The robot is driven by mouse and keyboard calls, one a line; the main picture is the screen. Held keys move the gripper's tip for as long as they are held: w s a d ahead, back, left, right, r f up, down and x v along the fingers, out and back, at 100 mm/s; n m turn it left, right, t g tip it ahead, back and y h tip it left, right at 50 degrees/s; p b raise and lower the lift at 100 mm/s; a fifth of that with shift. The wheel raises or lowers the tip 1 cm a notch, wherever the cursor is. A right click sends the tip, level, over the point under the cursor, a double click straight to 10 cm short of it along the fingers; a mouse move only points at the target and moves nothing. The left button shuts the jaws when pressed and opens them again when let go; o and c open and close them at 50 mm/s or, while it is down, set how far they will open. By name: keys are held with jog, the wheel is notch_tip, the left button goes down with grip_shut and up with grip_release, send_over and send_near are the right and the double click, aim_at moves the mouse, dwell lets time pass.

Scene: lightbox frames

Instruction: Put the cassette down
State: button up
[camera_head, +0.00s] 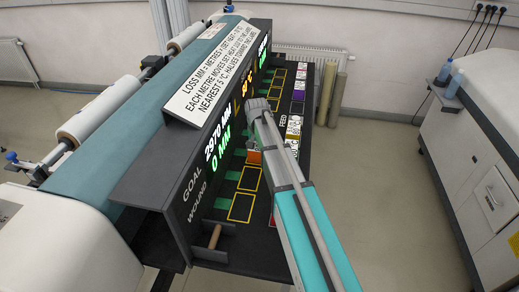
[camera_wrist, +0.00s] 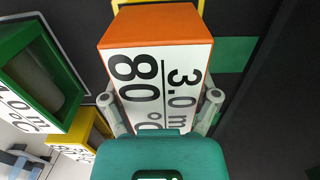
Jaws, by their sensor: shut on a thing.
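The cassette (camera_wrist: 158,75) has a white face marked "80 °" and "3.0 m" and an orange end. My gripper (camera_wrist: 162,100) is shut on it, with a grey finger at each side of the white face in the wrist view. Yellow outlined places (camera_head: 240,207) with green patches line the shelf. I cannot tell whether the cassette touches the shelf.
A green cassette (camera_wrist: 62,110) and a yellow one (camera_wrist: 84,128) stand left of the held one in the wrist view. The upright display panel (camera_head: 200,170) walls the shelf's left side. A wooden peg (camera_head: 214,236) is at the near end. Open floor lies right.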

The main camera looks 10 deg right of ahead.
jog(key=shift+f, duration=0.15)
jog(key=o, duration=1.1)
jog(key=shift+r, duration=0.25)
notch_tip(320, 180, up, 12)
jog(key=p, duration=1.2)
jog(key=shift+s+f, duration=0.1)
jog(key=shift+s, duration=0.15)
jog(key=s+n, duration=0.4)
jog(key=s, duration=1.9)
jog(key=shift+s+d, duration=0.2)
jog(key=shift+d, duration=0.25)
